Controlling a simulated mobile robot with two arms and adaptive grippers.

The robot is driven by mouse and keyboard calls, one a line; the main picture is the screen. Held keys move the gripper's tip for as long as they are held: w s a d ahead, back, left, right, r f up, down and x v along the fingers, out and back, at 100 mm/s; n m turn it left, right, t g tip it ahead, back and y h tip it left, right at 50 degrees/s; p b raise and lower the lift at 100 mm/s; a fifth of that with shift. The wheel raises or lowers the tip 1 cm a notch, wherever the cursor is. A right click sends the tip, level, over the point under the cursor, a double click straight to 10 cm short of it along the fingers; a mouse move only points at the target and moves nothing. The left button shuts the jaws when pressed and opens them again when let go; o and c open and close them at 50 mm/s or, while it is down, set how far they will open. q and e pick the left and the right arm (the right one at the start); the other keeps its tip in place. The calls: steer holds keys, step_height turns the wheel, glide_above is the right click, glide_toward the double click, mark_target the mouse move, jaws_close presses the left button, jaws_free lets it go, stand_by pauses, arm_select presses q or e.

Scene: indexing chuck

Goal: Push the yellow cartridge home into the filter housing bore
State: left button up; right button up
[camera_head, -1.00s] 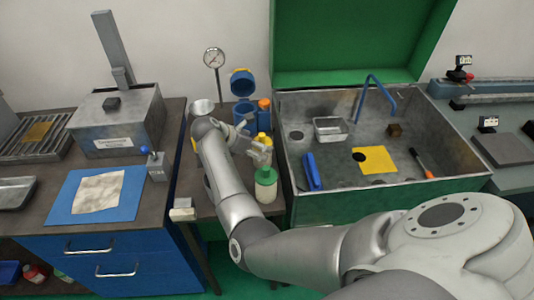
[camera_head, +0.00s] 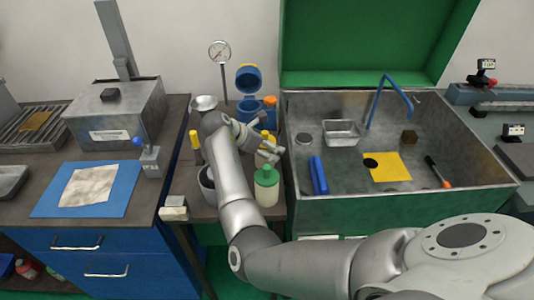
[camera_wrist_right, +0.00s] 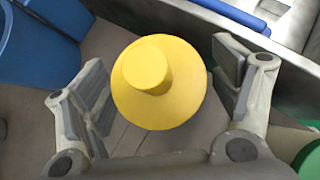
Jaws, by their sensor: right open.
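The yellow cartridge (camera_wrist_right: 182,98), a round body with a smaller knob on top, sits between the spread fingers of my right gripper (camera_wrist_right: 163,88) in the right wrist view. Gaps show beside it, so the gripper is open around it. In the head view my right gripper (camera_head: 266,150) is at the middle bench and partly covers the yellow cartridge (camera_head: 268,136). The blue filter housing (camera_head: 245,112) stands just behind, with its lid (camera_head: 248,78) raised; it also shows in the wrist view (camera_wrist_right: 35,45). Its bore is hidden. My left gripper is out of view.
A green-capped bottle (camera_head: 266,188) stands close in front of the gripper. An orange-capped item (camera_head: 270,104) is beside the housing. A second yellow item (camera_head: 195,147) and a grey pot (camera_head: 206,184) are left of my arm. The metal basin's wall (camera_head: 287,150) borders the right.

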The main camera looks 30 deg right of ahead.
mark_target(265, 132)
steer(key=shift+a+r, duration=0.1)
steer(key=shift+a, duration=0.05)
steer(key=c, duration=0.4)
steer(key=shift+c, duration=1.1)
steer(key=c, duration=0.5)
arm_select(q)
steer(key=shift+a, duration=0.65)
arm_select(e)
steer(key=shift+c, duration=0.2)
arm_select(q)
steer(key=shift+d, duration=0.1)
arm_select(e)
steer(key=shift+r, duration=0.3)
step_height(265, 132, up, 9)
steer(key=shift+r+b, duration=0.15)
steer(key=shift+b, duration=0.25)
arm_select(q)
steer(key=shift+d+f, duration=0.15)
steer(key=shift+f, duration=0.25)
